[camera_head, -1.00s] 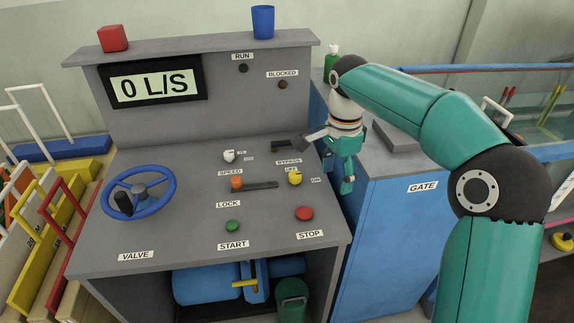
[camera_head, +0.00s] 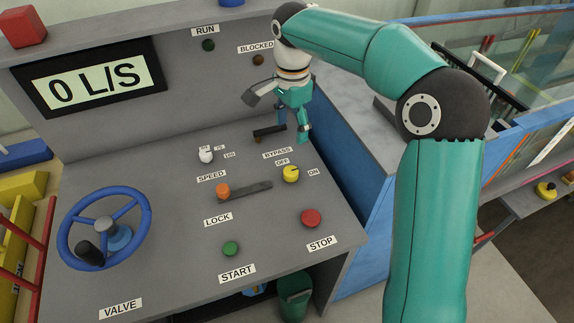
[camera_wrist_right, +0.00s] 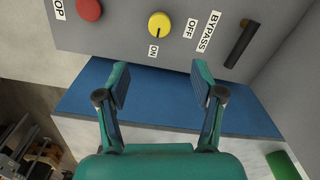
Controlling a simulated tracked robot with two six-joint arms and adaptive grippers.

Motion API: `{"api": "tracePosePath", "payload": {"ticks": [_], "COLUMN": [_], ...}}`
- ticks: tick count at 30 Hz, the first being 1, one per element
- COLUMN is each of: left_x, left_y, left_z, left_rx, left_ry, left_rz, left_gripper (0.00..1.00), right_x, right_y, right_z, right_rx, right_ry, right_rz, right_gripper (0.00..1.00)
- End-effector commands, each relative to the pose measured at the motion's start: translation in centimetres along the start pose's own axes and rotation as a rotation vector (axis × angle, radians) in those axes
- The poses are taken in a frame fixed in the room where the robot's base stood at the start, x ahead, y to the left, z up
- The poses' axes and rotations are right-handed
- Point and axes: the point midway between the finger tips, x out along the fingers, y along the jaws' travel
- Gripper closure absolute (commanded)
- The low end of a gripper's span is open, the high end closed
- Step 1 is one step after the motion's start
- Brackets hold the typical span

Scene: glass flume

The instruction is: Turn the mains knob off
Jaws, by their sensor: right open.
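The yellow knob (camera_head: 291,174) sits on the grey console between OFF and ON labels. It shows in the right wrist view (camera_wrist_right: 159,25) ahead of the fingers, its dark mark seeming to point towards ON. My right gripper (camera_head: 292,133) hangs at the console's back right, behind the knob and beside the black BYPASS lever (camera_head: 268,131). Its fingers (camera_wrist_right: 161,82) are spread, with nothing between them and a gap to the knob. My left gripper is not in view.
A red STOP button (camera_head: 311,217), green START button (camera_head: 230,248) and orange-ended LOCK lever (camera_head: 223,190) lie near the knob. A white SPEED knob (camera_head: 206,156) and blue valve wheel (camera_head: 104,228) are further left. A blue cabinet (camera_head: 345,210) borders the console's right side.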

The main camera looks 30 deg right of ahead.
Motion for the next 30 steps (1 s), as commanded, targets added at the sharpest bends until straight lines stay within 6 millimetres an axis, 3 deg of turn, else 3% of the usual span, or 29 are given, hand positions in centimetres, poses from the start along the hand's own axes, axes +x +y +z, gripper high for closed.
{"api": "tracePosePath", "payload": {"ticks": [18,24,30], "left_x": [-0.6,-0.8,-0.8], "left_y": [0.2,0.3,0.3], "left_z": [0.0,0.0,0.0], "left_rx": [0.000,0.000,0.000], "left_ry": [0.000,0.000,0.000], "left_rz": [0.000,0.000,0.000], "left_gripper": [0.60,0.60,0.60], "right_x": [12.4,14.6,15.2], "right_y": [0.0,-0.1,-0.1], "right_z": [0.1,0.1,0.1], "right_rx": [-0.003,-0.002,-0.003], "right_ry": [-0.001,-0.001,0.000], "right_rz": [0.005,0.003,0.001], "right_gripper": [0.33,0.33,0.33]}}
